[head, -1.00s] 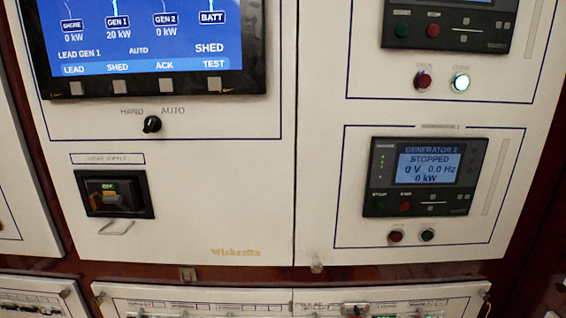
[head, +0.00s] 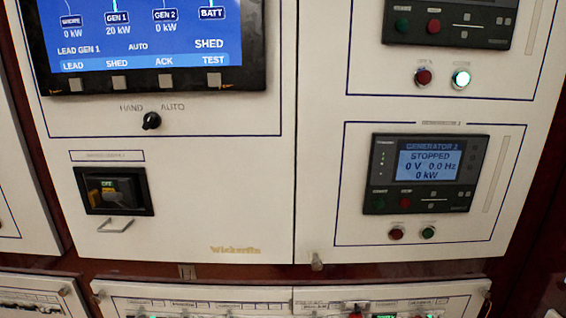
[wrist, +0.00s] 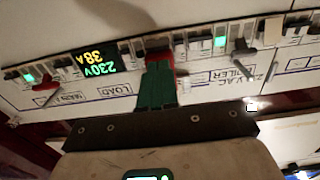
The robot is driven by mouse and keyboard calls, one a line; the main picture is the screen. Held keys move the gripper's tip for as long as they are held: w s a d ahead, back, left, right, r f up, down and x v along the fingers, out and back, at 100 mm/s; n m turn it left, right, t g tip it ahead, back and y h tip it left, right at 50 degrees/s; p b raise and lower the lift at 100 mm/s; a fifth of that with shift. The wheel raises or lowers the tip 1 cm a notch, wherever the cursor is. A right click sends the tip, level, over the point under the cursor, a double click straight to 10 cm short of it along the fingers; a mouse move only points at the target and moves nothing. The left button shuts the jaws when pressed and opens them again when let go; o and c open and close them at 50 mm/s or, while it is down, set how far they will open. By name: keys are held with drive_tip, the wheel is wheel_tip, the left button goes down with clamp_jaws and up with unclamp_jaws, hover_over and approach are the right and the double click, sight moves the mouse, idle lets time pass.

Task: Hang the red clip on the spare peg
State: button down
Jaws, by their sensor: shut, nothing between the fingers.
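My gripper (wrist: 158,85) shows in the wrist view as two green fingers, closed together, reaching up to the breaker row. A red piece (wrist: 159,56) lies right at the fingertips; I cannot tell whether it touches them or what it is. Another red piece (wrist: 46,87), shaped like a small clip, sits at the breaker row on the left. A dark grey clip-like piece (wrist: 243,48) sits on the row at right. I cannot tell which red piece is the red clip. I cannot make out the spare peg. My gripper is not in the head view.
The breaker panel (wrist: 110,95) has a green and yellow readout (wrist: 97,63) and lit green indicators. In the head view, its top edge (head: 240,286) lies along the bottom, below a cabinet with a generator display (head: 430,165) and a rotary switch (head: 151,121).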

drive_tip(key=shift+w, duration=0.3)
drive_tip(key=s+p, duration=0.2)
drive_tip(key=s, duration=1.4)
drive_tip(key=shift+s+p, duration=0.35)
drive_tip(key=shift+s, duration=0.05)
idle(0.6)
drive_tip(key=s+d+r+g, duration=0.1)
drive_tip(key=s+d+g, duration=0.1)
drive_tip(key=s+g, duration=0.3)
drive_tip(key=s+d+r+g, duration=0.1)
drive_tip(key=s+d+g, duration=0.2)
drive_tip(key=s, duration=1)
drive_tip(key=s+d+r+g, duration=0.1)
drive_tip(key=s+d+g, duration=0.2)
drive_tip(key=s+g, duration=0.6)
drive_tip(key=shift+s+r, duration=0.2)
drive_tip(key=shift+r, duration=0.05)
